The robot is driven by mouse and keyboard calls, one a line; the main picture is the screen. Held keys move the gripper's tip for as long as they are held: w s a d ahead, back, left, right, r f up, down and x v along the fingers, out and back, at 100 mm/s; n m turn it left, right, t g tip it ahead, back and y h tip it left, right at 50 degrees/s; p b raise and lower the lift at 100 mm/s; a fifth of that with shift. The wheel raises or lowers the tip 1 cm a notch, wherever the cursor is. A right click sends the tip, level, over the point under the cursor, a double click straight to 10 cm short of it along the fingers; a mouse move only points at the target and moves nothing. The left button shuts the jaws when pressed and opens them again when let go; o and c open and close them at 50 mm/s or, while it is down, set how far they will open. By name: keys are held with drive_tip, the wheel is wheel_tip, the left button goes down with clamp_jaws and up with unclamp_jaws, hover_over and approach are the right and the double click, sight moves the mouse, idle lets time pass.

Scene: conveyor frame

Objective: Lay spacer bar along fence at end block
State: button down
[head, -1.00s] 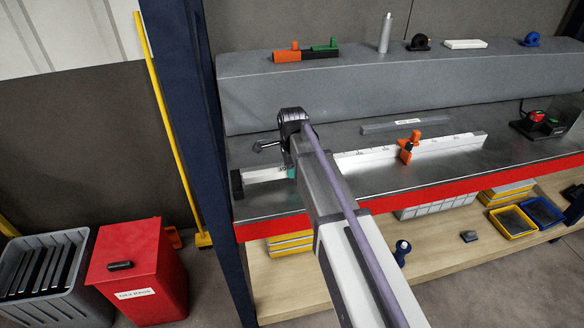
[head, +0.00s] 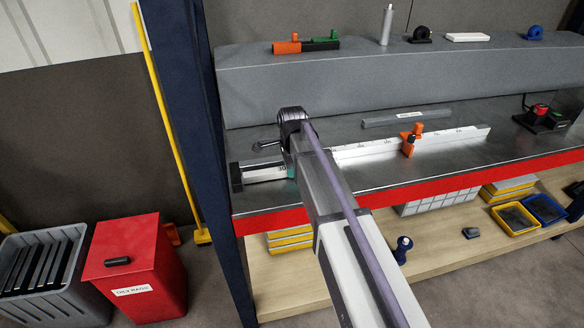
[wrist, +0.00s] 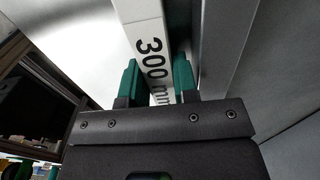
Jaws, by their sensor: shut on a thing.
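The spacer bar is white with a black "300 mm" mark (wrist: 152,60) in the wrist view. My gripper (wrist: 158,80) is shut on it, with a green finger on each side. In the head view its white left part (head: 265,175) shows low over the bench, near the black end block (head: 236,178). My arm hides the rest, and I cannot tell whether the bar touches the block or the bench. The white fence with scale marks (head: 450,138) runs right from behind my arm. An orange stop (head: 410,140) sits on it.
A grey labelled bar (head: 405,118) lies on the bench behind the fence. A grey ledge (head: 350,75) at the back carries small parts. A black box with a red button (head: 540,115) stands at the right. The bench (head: 370,175) has clear room in front of the fence.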

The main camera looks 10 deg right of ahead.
drive_tip(key=shift+f, duration=0.2)
drive_tip(key=c, duration=0.8)
unclamp_jaws()
drive_tip(key=shift+r, duration=0.1)
drive_tip(key=shift+w, duration=0.1)
drive_tip(key=shift+r, duration=0.3)
wheel_tip(320, 180, up, 10)
drive_tip(key=p, duration=1)
drive_tip(key=shift+s+p, duration=0.2)
drive_tip(key=shift+p, duration=0.1)
